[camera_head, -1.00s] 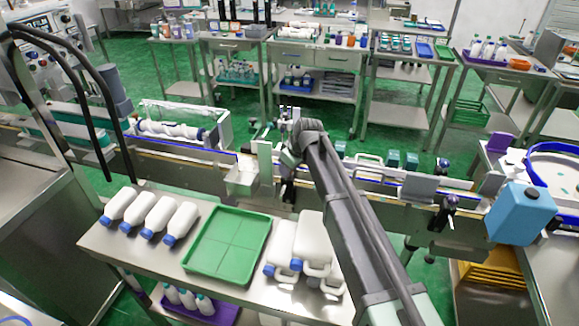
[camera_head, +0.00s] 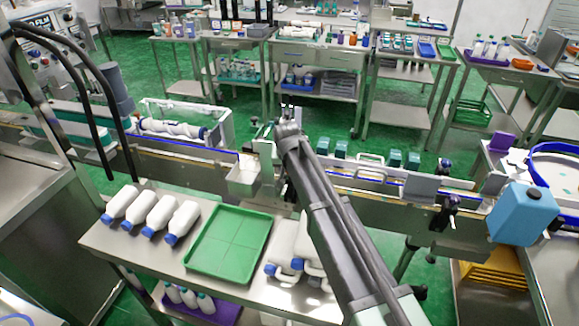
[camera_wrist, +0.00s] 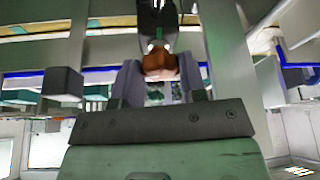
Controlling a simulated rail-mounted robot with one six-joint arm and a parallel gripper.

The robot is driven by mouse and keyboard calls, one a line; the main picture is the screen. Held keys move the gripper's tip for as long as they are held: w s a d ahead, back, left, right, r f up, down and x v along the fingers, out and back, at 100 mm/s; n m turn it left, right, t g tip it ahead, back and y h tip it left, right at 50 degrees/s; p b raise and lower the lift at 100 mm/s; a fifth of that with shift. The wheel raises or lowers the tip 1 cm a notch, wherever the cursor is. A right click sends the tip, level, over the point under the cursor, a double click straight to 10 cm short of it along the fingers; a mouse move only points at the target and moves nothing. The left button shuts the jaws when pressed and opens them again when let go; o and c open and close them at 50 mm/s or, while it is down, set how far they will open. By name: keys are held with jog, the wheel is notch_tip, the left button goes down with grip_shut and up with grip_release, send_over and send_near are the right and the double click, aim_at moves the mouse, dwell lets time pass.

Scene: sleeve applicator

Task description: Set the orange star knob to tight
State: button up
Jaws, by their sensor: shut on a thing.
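The orange star knob (camera_wrist: 160,65) shows in the wrist view at the upper middle, on a dark mount with a bright shaft end above it. My gripper (camera_wrist: 160,82) has one grey finger on each side of the knob and is shut on it. The knob's lower part lies between the fingers. I cannot read any tight or loose mark. In the head view my arm reaches up to the conveyor and hides the knob and the fingertips.
The conveyor (camera_head: 190,168) with blue-edged rails crosses the scene, with teal boxes (camera_head: 393,158) on it. In front, a steel table holds a green tray (camera_head: 228,242) and white bottles (camera_head: 181,222). A blue canister (camera_head: 522,213) stands at the right.

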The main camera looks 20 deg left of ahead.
jog(key=shift+a+m+h, duration=0.1)
jog(key=shift+m+h, duration=0.6)
jog(key=shift+m, duration=0.8)
